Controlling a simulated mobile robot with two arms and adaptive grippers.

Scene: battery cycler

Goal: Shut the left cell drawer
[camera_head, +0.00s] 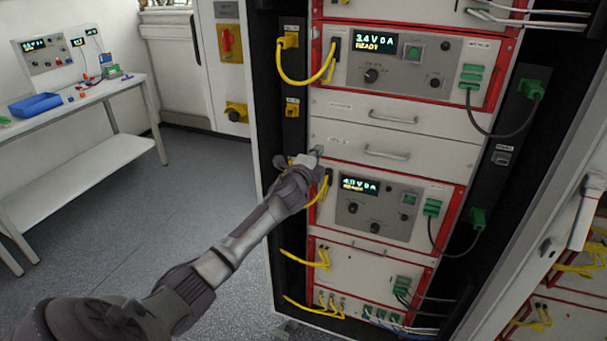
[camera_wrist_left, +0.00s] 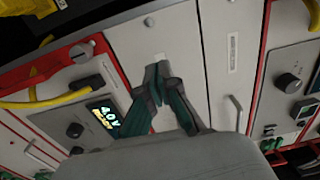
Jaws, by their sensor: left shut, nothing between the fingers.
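In the head view, the rack has two pale drawer fronts between its instruments, an upper drawer (camera_head: 345,107) and a lower drawer (camera_head: 340,135), each with a bar handle. Their small labels are unreadable, so I cannot tell which is the left cell drawer. My left gripper (camera_head: 316,154) is shut and empty at the left end of the lower drawer front. In the left wrist view, the shut fingertips (camera_wrist_left: 158,70) are at or very near the lower drawer's face (camera_wrist_left: 135,45); contact is unclear. The upper drawer (camera_wrist_left: 232,60) appears beside it. Neither drawer clearly stands out. My right gripper is out of view.
An instrument (camera_head: 410,65) is above the drawers, another (camera_head: 385,208) below. Yellow cables (camera_head: 300,80) loop at the rack's left side, green-plugged dark cables (camera_head: 480,120) at the right. Another rack (camera_head: 575,290) stands at far right. A white bench (camera_head: 85,100) and open floor are left.

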